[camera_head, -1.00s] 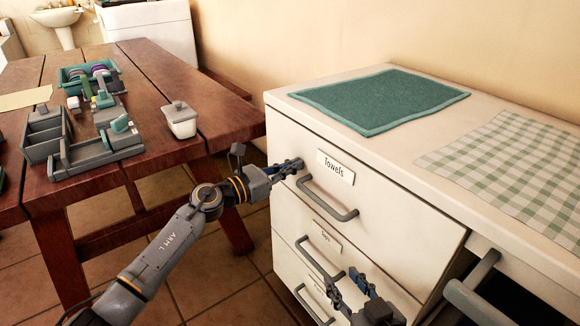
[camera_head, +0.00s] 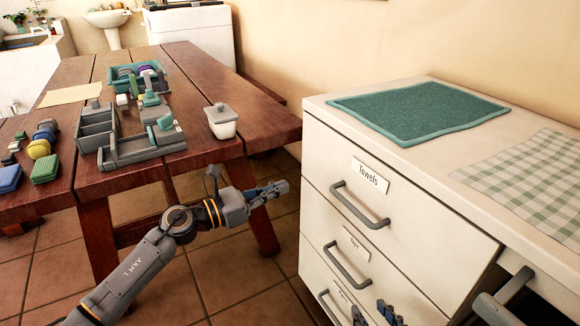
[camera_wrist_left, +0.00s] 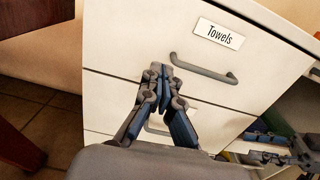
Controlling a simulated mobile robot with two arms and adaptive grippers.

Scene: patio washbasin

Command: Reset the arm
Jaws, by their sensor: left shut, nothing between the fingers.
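My left gripper (camera_head: 276,190) shows in the head view, shut and empty. It hangs in the gap between the wooden table and the white cabinet, apart from the drawer fronts. In the left wrist view its fingertips (camera_wrist_left: 160,72) meet in front of the cabinet, left of the handle of the towels drawer (camera_wrist_left: 203,68). The towels drawer (camera_head: 400,240) is closed in the head view. My right gripper (camera_head: 374,314) is at the bottom edge, partly cut off, with its fingers apart and nothing seen between them.
The wooden table (camera_head: 195,75) holds a grey organizer (camera_head: 140,150), a teal crate (camera_head: 118,86) and a lidded white pot (camera_head: 222,122). A teal mat (camera_head: 415,108) and a checked cloth (camera_head: 545,180) lie on the cabinet. A dark opening is at lower right.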

